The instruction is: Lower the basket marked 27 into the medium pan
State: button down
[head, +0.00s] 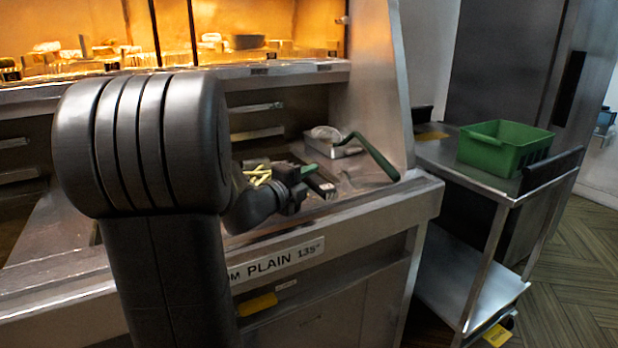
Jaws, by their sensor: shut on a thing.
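My gripper (312,184) is in front of the fryer top, at the middle of the head view. It is shut on a short green handle (309,170). Pale yellow fries (258,176) show just left of the gripper, apparently in the basket on that handle. My arm hides most of this basket, and I cannot read a number on it.
A second green handle (372,157) slopes beside a small metal basket (340,150) at the fryer's right end. A steel side panel (372,85) rises there. A trolley (440,150) with a green crate (503,147) stands to the right. A lit food display (270,45) runs along the back.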

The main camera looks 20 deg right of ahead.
jog(key=shift+f+b, duration=0.55)
jog(key=shift+f, duration=0.05)
dwell(0.3)
jog(key=c, duration=1.2)
grip_release()
jog(key=shift+o, duration=0.2)
jog(key=shift+a, duration=0.15)
jog(key=v, duration=1.3)
jog(key=shift+s+a+p, duration=0.25)
jog(key=shift+p, duration=0.1)
jog(key=shift+d, duration=0.1)
jog(key=x, duration=1.3)
jog(key=shift+w+d+b, duration=0.2)
jog(key=shift+d+b, duration=0.05)
jog(key=shift+b, duration=0.1)
jog(key=shift+r, duration=0.1)
